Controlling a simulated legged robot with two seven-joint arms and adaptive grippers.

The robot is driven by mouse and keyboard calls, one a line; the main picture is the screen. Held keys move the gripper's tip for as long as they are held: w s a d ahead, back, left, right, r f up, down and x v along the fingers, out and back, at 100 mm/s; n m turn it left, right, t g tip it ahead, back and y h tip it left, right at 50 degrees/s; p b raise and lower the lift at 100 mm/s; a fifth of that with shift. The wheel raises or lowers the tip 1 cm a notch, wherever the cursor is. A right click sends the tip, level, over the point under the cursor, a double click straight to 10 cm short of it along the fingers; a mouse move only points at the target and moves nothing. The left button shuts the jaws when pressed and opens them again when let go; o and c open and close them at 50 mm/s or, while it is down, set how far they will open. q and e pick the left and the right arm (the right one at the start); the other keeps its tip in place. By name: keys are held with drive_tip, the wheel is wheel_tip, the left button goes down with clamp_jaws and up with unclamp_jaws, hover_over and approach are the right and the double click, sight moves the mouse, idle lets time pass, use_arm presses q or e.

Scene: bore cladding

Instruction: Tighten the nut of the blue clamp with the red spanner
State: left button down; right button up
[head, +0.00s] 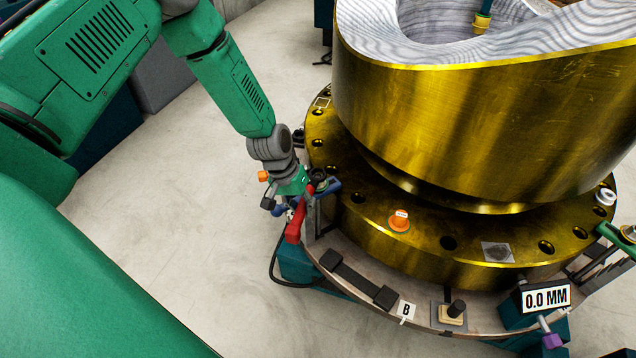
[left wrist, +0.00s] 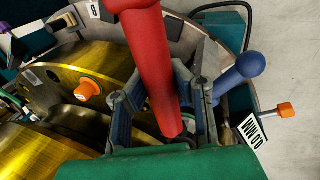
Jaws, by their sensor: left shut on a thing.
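My left gripper (head: 300,190) is at the left edge of the ring below the gold flange, its arm coming down from the upper left. It is shut on the red spanner (head: 295,224), whose red bar also shows large between the dark fingers in the left wrist view (left wrist: 152,60). Blue parts of the blue clamp (head: 332,186) show right beside the gripper. In the left wrist view a blue rounded handle (left wrist: 240,76) lies just right of the fingers. The clamp's nut and the spanner's working end are hidden or too small to tell. My right gripper is not in view.
The large gold cylinder (head: 470,120) stands on its drilled flange (head: 380,235) just right of the gripper. An orange plug (head: 400,221), a black bar (head: 358,280) and a "0.0 MM" display (head: 546,298) are around the rim. Bare floor (head: 170,230) lies left.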

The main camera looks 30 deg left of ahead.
sight(303, 204)
use_arm(q)
drive_tip(key=shift+r+p, duration=1.1)
drive_tip(key=shift+r, duration=0.5)
drive_tip(key=shift+r+p, duration=1.7)
drive_tip(key=shift+r, duration=0.2)
drive_tip(key=shift+f, duration=0.1)
